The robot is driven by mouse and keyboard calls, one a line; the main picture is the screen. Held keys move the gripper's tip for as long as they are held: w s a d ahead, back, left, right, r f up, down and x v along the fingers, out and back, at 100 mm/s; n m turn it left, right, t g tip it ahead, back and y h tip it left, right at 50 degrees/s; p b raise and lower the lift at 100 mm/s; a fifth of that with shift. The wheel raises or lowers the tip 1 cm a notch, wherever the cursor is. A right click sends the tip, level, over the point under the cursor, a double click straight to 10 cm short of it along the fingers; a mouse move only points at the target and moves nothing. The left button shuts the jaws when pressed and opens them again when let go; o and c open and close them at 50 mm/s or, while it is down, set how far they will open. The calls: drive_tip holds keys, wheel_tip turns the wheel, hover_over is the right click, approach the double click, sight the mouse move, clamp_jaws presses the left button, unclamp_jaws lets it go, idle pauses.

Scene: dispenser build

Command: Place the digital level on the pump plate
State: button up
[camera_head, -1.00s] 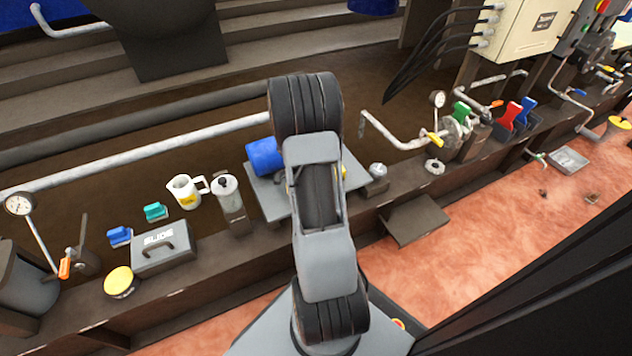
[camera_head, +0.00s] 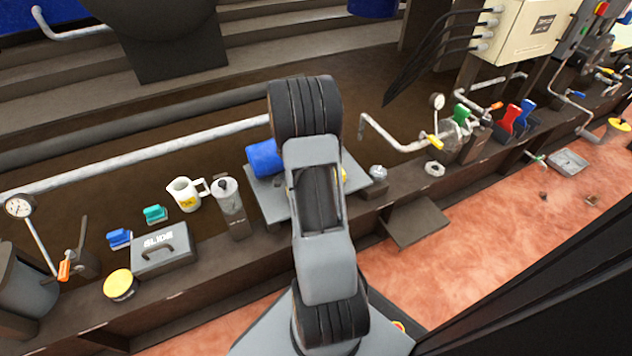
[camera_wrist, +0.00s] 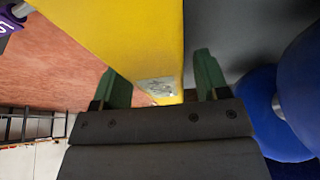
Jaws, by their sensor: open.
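A yellow block-like body, which I take to be the digital level (camera_wrist: 125,35), fills the upper middle of the wrist view, with a small pale label near its end. My gripper (camera_wrist: 160,78) has its two green fingers apart, one on each side of that end. I cannot tell whether either finger touches it. The grey pump plate (camera_head: 270,206) lies on the bench in the head view, partly hidden behind my arm. A sliver of yellow (camera_head: 345,176) shows there beside the arm. My gripper is hidden in the head view.
A metal knob (camera_head: 377,172) is at right.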

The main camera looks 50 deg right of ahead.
drive_tip(key=p+v, duration=0.3)
drive_tip(key=v, duration=0.8)
drive_tip(key=shift+p, duration=0.3)
drive_tip(key=s+a+r+n+t+y, duration=0.1)
drive_tip(key=s+a+r+n, duration=0.1)
drive_tip(key=a+r+n, duration=0.2)
drive_tip(key=s+a+r+n+t+y, duration=0.1)
drive_tip(key=a+r+n, duration=0.3)
drive_tip(key=a+n, duration=0.7)
drive_tip(key=s+a+r+n+t+y, duration=0.2)
drive_tip(key=s+a+r+n, duration=0.2)
drive_tip(key=a+n, duration=0.3)
drive_tip(key=a, duration=0.4)
drive_tip(key=shift+a, duration=0.35)
drive_tip(key=shift+s, duration=0.1)
